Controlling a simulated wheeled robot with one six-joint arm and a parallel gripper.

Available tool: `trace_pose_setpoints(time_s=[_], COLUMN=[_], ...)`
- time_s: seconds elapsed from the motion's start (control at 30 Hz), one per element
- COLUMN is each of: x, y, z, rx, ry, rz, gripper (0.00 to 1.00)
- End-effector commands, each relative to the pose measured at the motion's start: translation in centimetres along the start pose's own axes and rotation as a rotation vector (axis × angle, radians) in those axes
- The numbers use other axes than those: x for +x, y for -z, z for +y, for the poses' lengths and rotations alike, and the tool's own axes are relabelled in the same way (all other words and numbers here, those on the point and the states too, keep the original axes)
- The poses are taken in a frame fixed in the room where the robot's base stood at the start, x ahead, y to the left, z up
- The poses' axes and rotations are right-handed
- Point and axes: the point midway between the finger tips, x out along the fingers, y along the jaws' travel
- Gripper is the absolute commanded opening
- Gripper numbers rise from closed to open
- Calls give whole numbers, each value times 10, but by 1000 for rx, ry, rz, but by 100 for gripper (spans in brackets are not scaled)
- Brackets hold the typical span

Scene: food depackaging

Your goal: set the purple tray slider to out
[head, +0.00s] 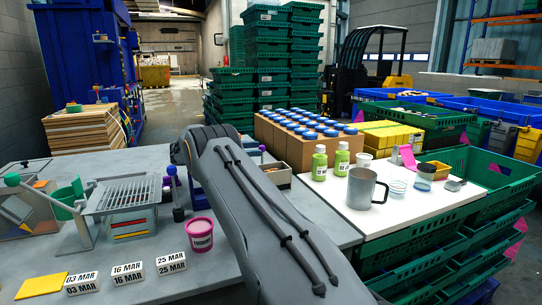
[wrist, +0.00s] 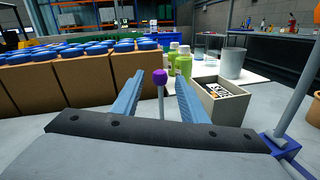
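A purple knob (wrist: 160,76) on a thin grey stalk stands upright in the wrist view. It appears in the gap between the two blue-grey fingers of my gripper (wrist: 160,88). The fingers are spread wide, with visible space on both sides of the stalk, and hold nothing. I cannot tell whether the knob is between the fingertips or beyond them. The stalk's lower end is hidden behind my gripper's dark front edge, so the slider's track and setting do not show. In the head view my arm hides the gripper and this knob.
Cartons of blue-capped jars (wrist: 62,75) stand close on the left in the wrist view. An open box with printed cards (wrist: 222,100) is close on the right. Green bottles (wrist: 181,62) stand behind. A blue-based grey post (wrist: 285,146) is at far right.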

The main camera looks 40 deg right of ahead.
Motion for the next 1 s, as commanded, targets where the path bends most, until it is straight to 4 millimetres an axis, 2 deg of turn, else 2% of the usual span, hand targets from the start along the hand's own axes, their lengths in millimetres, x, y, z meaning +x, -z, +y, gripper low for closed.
trace_pose_setpoints(time_s=[0.13, 0.4, 0.6, 0.97, 1.0], x=[12, 54, 75, 80, 80], y=[-1, -3, -1, 1, 1], z=[0, 0, 0, 0, 0], rx=[0, -1, 0, 0, 0], ry=[3, 4, 4, 2, 3], rz=[-1, -1, -1, 0, 0], gripper=[40, 40, 40, 40, 33])
